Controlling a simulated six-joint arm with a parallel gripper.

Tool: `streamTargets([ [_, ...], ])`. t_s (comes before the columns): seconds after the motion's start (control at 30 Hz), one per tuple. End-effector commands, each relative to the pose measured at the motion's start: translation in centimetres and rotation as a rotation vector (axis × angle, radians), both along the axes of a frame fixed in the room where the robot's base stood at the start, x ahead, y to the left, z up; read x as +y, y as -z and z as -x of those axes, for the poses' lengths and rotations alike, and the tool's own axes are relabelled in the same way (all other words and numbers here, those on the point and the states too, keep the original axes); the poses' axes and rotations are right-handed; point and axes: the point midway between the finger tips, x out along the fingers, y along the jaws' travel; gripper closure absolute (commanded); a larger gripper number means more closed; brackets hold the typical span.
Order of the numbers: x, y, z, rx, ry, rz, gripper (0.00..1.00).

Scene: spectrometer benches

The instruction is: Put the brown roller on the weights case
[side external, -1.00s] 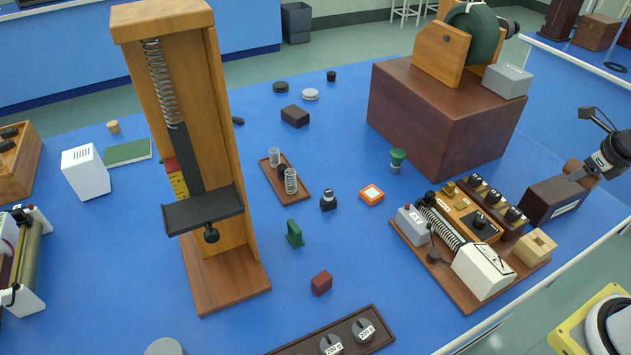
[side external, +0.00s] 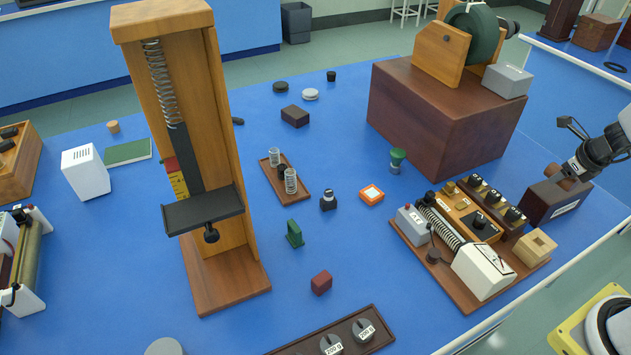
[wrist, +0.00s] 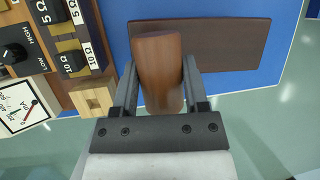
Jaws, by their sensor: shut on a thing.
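My gripper (side external: 568,173) is at the right in the side external view, shut on the brown roller (side external: 555,171). In the wrist view the roller (wrist: 158,62) is a smooth reddish-brown cylinder between the two fingers of my gripper (wrist: 159,82). The case (side external: 553,202) is a long dark brown box with a white label too small to read. The roller is over the case's top in the side external view; I cannot tell whether they touch. In the wrist view the case's bare top (wrist: 230,45) lies behind and to the right of the roller.
An instrument board (side external: 462,298) with knobs and a meter stands left of the case. A pale wooden block (side external: 535,248) with a square hole sits on its corner. A large brown box (side external: 430,120) stands behind. The blue bench's edge (side external: 590,250) runs close to the case.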

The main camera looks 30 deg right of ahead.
Motion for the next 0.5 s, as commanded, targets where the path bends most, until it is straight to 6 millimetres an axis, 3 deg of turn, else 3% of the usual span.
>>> streamTargets([
  [0.5,-0.3,3.0,-0.4,0.001,0.001,-0.003,1.0],
])
